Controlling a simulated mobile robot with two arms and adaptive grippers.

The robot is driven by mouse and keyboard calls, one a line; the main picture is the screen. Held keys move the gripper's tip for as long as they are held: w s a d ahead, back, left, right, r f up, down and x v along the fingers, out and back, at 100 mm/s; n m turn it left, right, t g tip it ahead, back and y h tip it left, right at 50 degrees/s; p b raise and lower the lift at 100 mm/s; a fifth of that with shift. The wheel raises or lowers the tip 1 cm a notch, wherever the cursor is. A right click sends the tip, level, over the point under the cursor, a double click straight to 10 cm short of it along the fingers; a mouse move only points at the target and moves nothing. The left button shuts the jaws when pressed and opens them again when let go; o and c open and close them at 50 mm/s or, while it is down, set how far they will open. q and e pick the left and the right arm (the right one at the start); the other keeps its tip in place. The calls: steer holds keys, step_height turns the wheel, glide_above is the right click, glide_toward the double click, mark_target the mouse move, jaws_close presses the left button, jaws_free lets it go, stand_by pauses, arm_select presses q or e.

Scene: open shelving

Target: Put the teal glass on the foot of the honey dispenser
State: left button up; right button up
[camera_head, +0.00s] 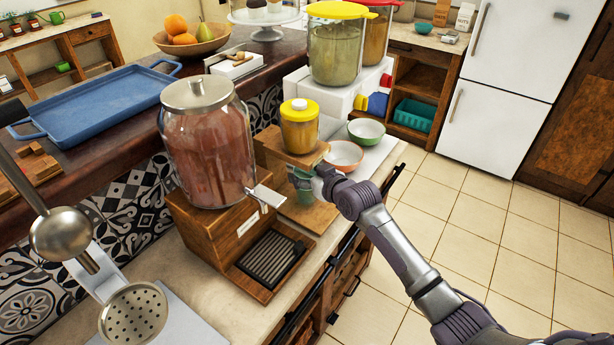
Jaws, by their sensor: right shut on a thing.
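The honey dispenser (299,129) is a small amber jar with a yellow lid. It stands on a wooden stand whose flat foot (311,217) extends toward the counter's front edge. My right gripper (313,180) comes in from the right and is shut on the teal glass (301,178). The glass is small, looks about upright, and is in front of the stand, over the foot. The gripper partly hides it, and I cannot tell whether its base touches the foot. My left gripper is not in view.
A large red drink dispenser (207,150) on a wooden base stands close to the left. An orange bowl (345,155) and a green bowl (366,131) stand behind my gripper. A ladle (60,234) and a skimmer (134,313) hang at left. Tiled floor (480,225) is clear at right.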

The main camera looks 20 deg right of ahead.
steer(key=shift+f, duration=0.8)
steer(key=shift+f, duration=0.2)
steer(key=o, duration=1.3)
steer(key=shift+r, duration=0.15)
steer(key=b+v, duration=0.1)
steer(key=v, duration=1.1)
steer(key=shift+s, duration=0.1)
